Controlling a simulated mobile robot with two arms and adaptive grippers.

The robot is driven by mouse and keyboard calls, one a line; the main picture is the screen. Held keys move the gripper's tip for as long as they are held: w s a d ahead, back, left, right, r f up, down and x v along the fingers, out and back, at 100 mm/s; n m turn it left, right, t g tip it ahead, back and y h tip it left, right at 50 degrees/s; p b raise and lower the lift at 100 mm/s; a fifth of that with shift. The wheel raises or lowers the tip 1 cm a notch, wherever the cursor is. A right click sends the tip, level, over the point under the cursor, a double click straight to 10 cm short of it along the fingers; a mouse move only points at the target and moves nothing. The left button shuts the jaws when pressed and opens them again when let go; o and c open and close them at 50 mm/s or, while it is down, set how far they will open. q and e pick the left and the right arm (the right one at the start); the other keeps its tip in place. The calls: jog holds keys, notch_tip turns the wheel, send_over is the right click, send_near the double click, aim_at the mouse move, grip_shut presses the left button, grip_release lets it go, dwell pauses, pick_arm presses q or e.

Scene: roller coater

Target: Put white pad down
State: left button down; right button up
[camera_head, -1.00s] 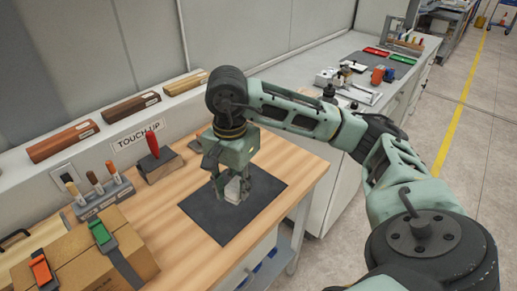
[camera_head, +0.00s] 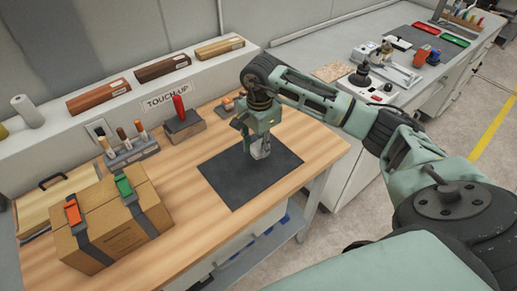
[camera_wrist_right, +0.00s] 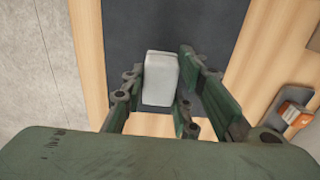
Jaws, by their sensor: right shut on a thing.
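The white pad (camera_head: 264,148) is a small pale block at the back right part of the dark mat (camera_head: 232,185) on the wooden bench. My right gripper (camera_head: 259,149) points down and is shut on the pad. In the right wrist view the pad (camera_wrist_right: 160,78) stands between the two green fingers, over the dark mat (camera_wrist_right: 205,25). I cannot tell whether the pad touches the mat. My left gripper is not in view.
Wood samples (camera_head: 162,69) line the back ledge. The mat's front left is bare.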

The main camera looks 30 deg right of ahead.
aim_at(258, 153)
jog(key=shift+w+f, duration=0.15)
jog(key=shift+w, duration=0.1)
notch_tip(258, 153, down, 3)
jog(key=shift+a+f+p, duration=0.1)
jog(key=shift+p, duration=0.85)
jog(key=shift+f, duration=0.4)
jog(key=shift+f, duration=0.15)
jog(key=o, duration=1.1)
